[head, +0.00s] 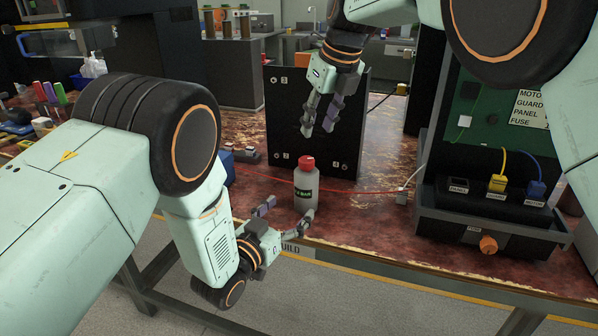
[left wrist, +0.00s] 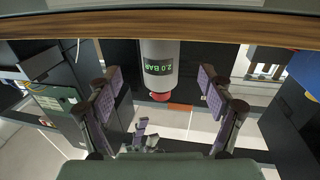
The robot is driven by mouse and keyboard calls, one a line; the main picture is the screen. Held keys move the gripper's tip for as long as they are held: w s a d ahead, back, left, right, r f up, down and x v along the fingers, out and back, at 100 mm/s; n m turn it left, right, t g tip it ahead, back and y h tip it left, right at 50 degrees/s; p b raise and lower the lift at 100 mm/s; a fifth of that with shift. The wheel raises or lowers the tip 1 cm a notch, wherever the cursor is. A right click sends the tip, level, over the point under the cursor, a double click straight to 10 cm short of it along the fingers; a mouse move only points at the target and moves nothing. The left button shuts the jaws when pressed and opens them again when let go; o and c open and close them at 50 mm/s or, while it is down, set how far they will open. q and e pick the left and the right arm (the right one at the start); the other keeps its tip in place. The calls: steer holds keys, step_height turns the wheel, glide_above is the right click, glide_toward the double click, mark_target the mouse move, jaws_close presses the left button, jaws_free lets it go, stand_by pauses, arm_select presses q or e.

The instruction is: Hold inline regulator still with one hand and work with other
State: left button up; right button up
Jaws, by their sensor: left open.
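The inline regulator (head: 306,188) is a grey bottle-like body with a red cap and a dark display band, upright near the table's front edge. In the left wrist view it appears upside down (left wrist: 159,52), and its green display reads 2.0 BAR. My left gripper (head: 286,214) is open just in front of it. In the wrist view its two fingers (left wrist: 160,82) stand to either side of the regulator, with gaps; I see no contact. My right gripper (head: 319,127) hangs above and behind the regulator, pointing down, its fingers parted and empty.
A black upright panel (head: 285,105) stands behind the regulator. A thin red line (head: 365,191) runs across the table at the regulator. To the right is a panel box with a black socket strip (head: 478,192), yellow and blue plugs and an orange knob (head: 488,244). Clutter lies at far left.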

mark_target(300, 198)
arm_select(q)
steer(key=shift+x, duration=3.2)
steer(key=shift+r, duration=0.1)
steer(key=c, duration=1.3)
